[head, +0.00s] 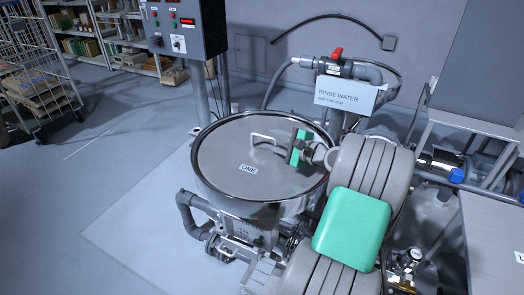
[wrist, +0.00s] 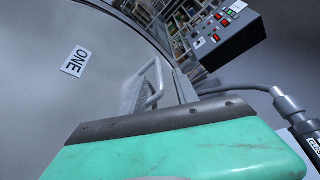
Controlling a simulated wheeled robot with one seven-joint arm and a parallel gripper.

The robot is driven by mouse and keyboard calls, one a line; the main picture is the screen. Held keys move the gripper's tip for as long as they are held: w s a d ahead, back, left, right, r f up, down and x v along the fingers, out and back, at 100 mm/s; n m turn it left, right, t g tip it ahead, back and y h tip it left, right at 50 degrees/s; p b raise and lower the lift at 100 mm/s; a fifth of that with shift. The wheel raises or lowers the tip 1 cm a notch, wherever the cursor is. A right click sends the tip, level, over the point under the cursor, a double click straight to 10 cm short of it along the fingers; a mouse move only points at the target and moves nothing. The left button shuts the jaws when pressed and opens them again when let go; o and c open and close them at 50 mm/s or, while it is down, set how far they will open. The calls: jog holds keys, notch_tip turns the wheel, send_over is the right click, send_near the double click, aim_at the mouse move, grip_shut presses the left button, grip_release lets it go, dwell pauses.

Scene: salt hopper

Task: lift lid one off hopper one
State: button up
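Lid one (head: 225,170) is a round grey metal lid with a "ONE" label, lying on top of hopper one (head: 248,210). Its bar handle (head: 266,138) stands up near the middle. In the wrist view the lid (wrist: 45,105) fills the left side, with the handle (wrist: 153,84) just beyond the green gripper part. My gripper (head: 298,148), with green parts, is over the right side of the lid, to the right of the handle and apparently apart from it. Its finger gap is hidden, so I cannot tell whether it is open.
A control box (head: 187,27) on a post stands behind the hopper; it also shows in the wrist view (wrist: 228,32). A rinse water sign (head: 345,94) and pipes with a red valve (head: 337,53) are behind my arm. A bench (head: 490,235) is at right.

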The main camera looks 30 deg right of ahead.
aim_at(269, 137)
jog(key=x, duration=0.4)
jog(key=shift+w+f, duration=0.1)
jog(key=shift+c, duration=0.5)
grip_shut()
dwell(0.6)
